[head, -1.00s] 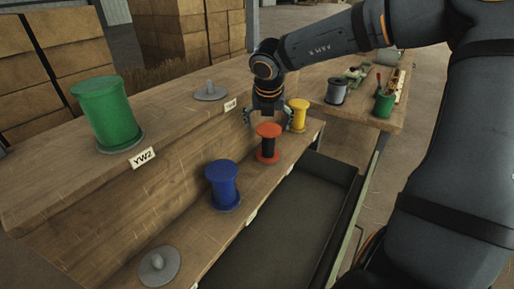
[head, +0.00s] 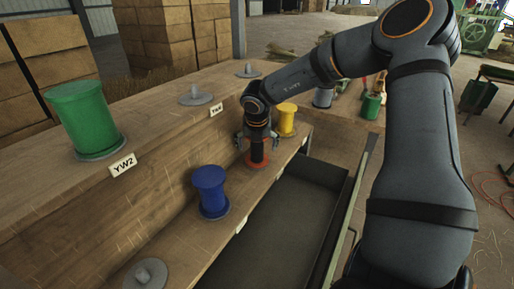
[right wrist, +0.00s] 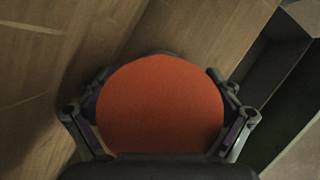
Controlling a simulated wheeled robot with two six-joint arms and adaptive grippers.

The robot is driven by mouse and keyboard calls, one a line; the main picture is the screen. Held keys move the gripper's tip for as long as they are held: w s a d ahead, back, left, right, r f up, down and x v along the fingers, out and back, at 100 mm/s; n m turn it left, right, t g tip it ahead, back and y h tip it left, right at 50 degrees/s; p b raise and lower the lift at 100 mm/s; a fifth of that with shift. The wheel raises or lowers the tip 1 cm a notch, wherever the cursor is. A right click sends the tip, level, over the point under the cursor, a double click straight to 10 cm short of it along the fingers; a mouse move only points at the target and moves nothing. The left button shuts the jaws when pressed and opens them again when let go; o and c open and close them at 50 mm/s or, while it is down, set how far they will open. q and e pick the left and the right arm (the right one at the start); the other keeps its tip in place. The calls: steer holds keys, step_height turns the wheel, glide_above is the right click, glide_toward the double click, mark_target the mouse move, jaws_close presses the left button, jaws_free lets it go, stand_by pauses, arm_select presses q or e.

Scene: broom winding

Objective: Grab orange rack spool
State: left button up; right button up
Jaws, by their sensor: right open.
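The orange spool (head: 257,163) stands upright on the lower shelf of the wooden rack, between the blue spool (head: 211,191) and the yellow spool (head: 286,120). My right gripper (head: 257,142) is directly over it, pointing down, and hides its top in the head view. In the right wrist view the spool's round orange top (right wrist: 160,105) fills the middle, with the open fingers on its left and right sides. Whether the fingers touch it cannot be told. My left gripper is not in view.
A large green spool (head: 88,117) stands on the upper shelf, beside an empty grey holder (head: 195,97). Another empty holder (head: 146,274) is at the front of the lower shelf. A dark open bin (head: 272,238) lies to the right of the shelf.

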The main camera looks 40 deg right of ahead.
steer(key=shift+r, duration=0.1)
steer(key=shift+c, duration=0.5)
steer(key=shift+s+a, duration=0.1)
steer(key=c, duration=1)
steer(key=shift+c, duration=0.2)
